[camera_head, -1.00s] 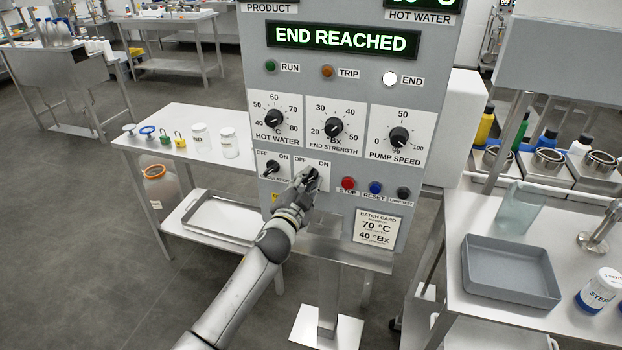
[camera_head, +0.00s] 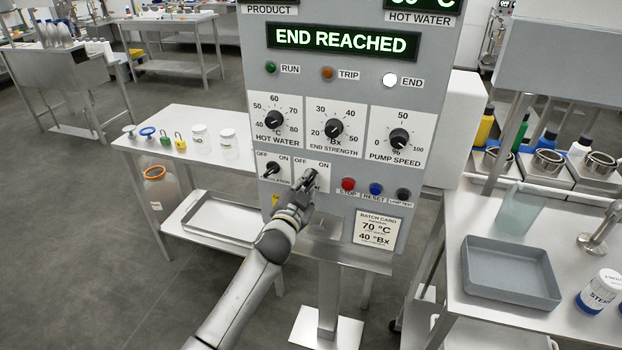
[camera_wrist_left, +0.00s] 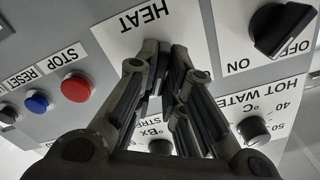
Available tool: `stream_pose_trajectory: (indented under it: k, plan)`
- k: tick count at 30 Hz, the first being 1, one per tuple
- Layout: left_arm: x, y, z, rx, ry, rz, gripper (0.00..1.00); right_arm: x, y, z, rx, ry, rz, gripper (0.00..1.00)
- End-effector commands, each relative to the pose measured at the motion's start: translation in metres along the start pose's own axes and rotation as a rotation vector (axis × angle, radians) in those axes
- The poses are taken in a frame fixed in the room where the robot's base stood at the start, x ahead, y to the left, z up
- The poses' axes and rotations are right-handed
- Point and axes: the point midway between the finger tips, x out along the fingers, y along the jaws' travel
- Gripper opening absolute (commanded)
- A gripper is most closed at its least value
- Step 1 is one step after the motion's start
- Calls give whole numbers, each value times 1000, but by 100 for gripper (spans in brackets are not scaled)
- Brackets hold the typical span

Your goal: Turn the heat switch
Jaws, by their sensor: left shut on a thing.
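The heat switch panel (camera_head: 322,184) is the white plate at the lower middle of the grey control cabinet, with OFF and ON marked at its top. My left gripper (camera_head: 308,176) is in front of it, shut on the heat switch, whose knob is mostly hidden by the fingers. In the left wrist view, which sees the panel upside down, the HEAT label (camera_wrist_left: 146,19) shows beside the closed fingers (camera_wrist_left: 163,62). The knob's exact angle cannot be told. My right gripper is not in view.
A circulation switch (camera_head: 271,168) is close on the left. Red stop (camera_head: 348,184) and blue reset (camera_head: 376,188) buttons are close on the right. Three dials sit above, including the hot water dial (camera_head: 274,119). The display (camera_head: 343,40) reads END REACHED and the END lamp (camera_head: 390,79) is white.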

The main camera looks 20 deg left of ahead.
Motion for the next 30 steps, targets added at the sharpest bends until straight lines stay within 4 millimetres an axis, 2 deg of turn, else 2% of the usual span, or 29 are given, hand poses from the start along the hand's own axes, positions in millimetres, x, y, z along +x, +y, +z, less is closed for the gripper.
stream_pose_trajectory:
  k: [5, 13, 18, 26, 30]
  plan:
    - [0, 1, 0, -155, -2, 1, 0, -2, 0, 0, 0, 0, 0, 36]
    - [0, 1, 1, -173, -2, 1, 0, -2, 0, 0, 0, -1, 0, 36]
    - [0, 0, 0, -322, -3, 0, 0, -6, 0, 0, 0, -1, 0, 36]
    - [0, 1, 1, -340, -2, 1, 0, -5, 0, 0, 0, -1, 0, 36]
    - [0, 0, 0, -444, -2, 0, 0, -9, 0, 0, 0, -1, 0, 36]
